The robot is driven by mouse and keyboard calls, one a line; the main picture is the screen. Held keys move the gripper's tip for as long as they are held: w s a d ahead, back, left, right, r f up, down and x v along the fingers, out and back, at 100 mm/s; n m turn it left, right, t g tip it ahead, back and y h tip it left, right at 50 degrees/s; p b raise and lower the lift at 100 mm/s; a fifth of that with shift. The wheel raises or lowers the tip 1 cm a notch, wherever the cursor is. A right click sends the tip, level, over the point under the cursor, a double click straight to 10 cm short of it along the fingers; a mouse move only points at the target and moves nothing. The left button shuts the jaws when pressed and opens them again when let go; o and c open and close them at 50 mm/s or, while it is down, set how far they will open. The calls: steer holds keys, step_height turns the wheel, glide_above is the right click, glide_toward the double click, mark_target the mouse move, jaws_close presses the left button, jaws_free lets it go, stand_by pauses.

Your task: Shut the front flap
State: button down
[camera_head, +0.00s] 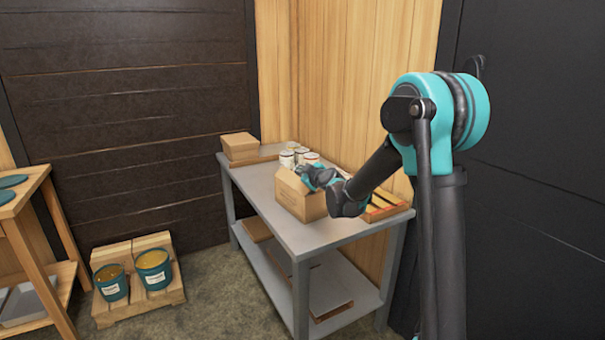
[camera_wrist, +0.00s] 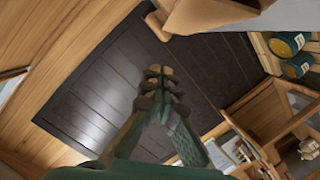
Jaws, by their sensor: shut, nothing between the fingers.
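A cardboard box (camera_head: 298,198) stands on the grey metal table. My gripper (camera_head: 320,177) is at the box's top edge, on its right side as seen in the head view, and covers part of the top. The front flap cannot be told apart clearly there. In the wrist view, part of a cardboard surface (camera_wrist: 205,15) shows at the top, beyond my gripper's fingertips (camera_wrist: 160,76). The fingertips are together with nothing between them. I cannot tell whether they touch the box.
Several white containers (camera_head: 300,157) stand behind the box on the grey table (camera_head: 250,182). A closed carton (camera_head: 240,146) is at the table's far left end. A wooden crate (camera_head: 385,208) lies to the right. Two teal buckets (camera_head: 153,270) sit on a low wooden stand.

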glide_above(298, 180)
steer(key=s+a, duration=0.1)
steer(key=a, duration=0.1)
steer(key=shift+f, duration=0.7)
steer(key=shift+w+d+f, duration=0.2)
steer(key=shift+d+f, duration=0.2)
steer(key=shift+f, duration=0.1)
steer(key=shift+w+d+f, duration=0.2)
steer(key=shift+d+f, duration=0.15)
steer(key=shift+f, duration=0.15)
steer(key=shift+w+d+f, duration=0.2)
steer(key=shift+d+f, duration=0.05)
steer(key=shift+f, duration=0.3)
steer(key=shift+w+d+f+m, duration=0.2)
steer(key=shift+d+m, duration=0.05)
steer(key=shift+m, duration=0.35)
steer(key=shift+w+d+f+m+g+y, duration=0.25)
steer(key=shift+f+m+g, duration=0.1)
steer(key=shift+m, duration=0.3)
steer(key=shift+w+d+f+m+g+y, duration=0.15)
steer(key=shift+d+f+m+g, duration=0.15)
steer(key=shift+m, duration=0.35)
steer(key=shift+w+f, duration=0.1)
steer(key=shift+f, duration=0.15)
steer(key=shift+d+f, duration=0.1)
